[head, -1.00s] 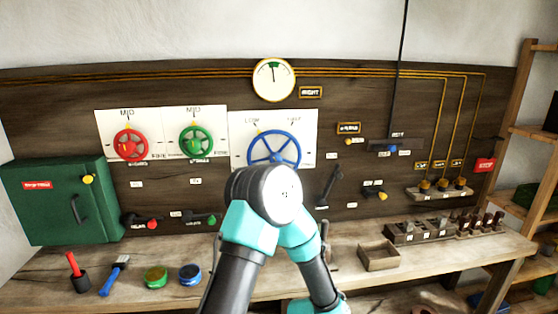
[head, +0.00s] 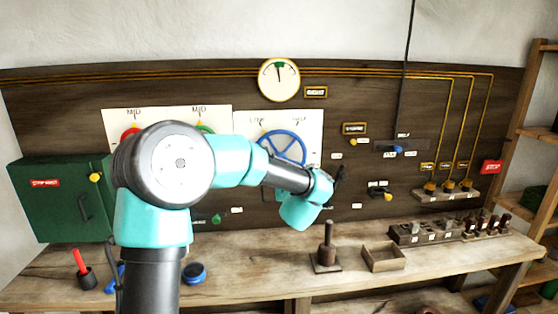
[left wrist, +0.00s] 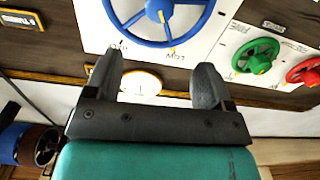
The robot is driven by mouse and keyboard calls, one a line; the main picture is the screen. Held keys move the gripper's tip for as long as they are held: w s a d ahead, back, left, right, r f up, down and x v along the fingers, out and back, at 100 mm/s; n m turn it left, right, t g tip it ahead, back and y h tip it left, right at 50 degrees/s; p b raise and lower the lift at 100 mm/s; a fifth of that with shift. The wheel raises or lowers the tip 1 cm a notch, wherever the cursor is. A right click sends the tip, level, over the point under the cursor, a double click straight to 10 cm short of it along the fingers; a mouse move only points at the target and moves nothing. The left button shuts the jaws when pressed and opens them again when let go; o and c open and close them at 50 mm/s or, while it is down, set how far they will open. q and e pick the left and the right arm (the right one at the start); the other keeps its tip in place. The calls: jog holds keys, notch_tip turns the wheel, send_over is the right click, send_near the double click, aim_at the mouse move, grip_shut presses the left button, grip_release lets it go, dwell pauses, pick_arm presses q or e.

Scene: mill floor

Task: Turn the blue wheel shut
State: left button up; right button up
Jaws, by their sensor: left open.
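The blue wheel (head: 284,134) is mounted on a white plate (head: 313,122) on the wall board. My left arm hides its lower part in the head view. In the left wrist view, which looks upside down, the blue wheel (left wrist: 159,10) is at the top. A yellow mark on its rim points near a label that reads like "LOW". My left gripper (left wrist: 160,72) is open and empty, its fingers apart and short of the rim in the picture. My right gripper is not in view.
A green wheel (left wrist: 257,56) and a red wheel (left wrist: 305,73) sit beside the blue one. A round gauge (head: 279,80) is above. A green box (head: 50,215) is at left. On the bench stand a dark post on a base (head: 327,250) and an open wooden tray (head: 384,258).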

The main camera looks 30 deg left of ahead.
pick_arm(q)
jog(key=x, duration=1.7)
jog(key=shift+w+f, duration=0.15)
jog(key=shift+w, duration=0.05)
jog(key=c, duration=0.9)
jog(key=shift+n, duration=0.4)
jog(key=n, duration=1.1)
